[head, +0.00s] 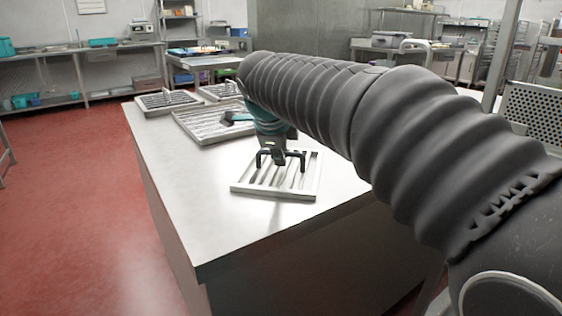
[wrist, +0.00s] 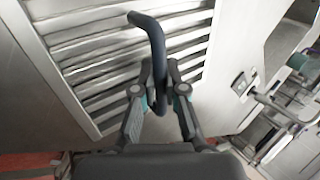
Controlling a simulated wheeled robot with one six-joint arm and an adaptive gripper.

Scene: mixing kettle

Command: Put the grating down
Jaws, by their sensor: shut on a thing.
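The grating (head: 238,188) is a pale metal square with parallel bars and a dark bracket-shaped handle. It is level, at the near part of the metal worktop (head: 205,215). I cannot tell whether it touches the top or hangs just above it. My gripper (head: 279,158) points down from above and is shut on the dark handle. In the wrist view, the fingers (wrist: 160,95) close around the handle (wrist: 157,45), with the grating's slats (wrist: 100,55) behind. My arm hides part of the worktop's right side.
Further gratings lie towards the worktop's far end: a large one (head: 190,128) and two smaller ones (head: 160,103) (head: 218,93). The worktop's front left is clear, with its corner edge close by. Shelves and side tables (head: 95,60) stand at the back, beyond the red floor (head: 70,190).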

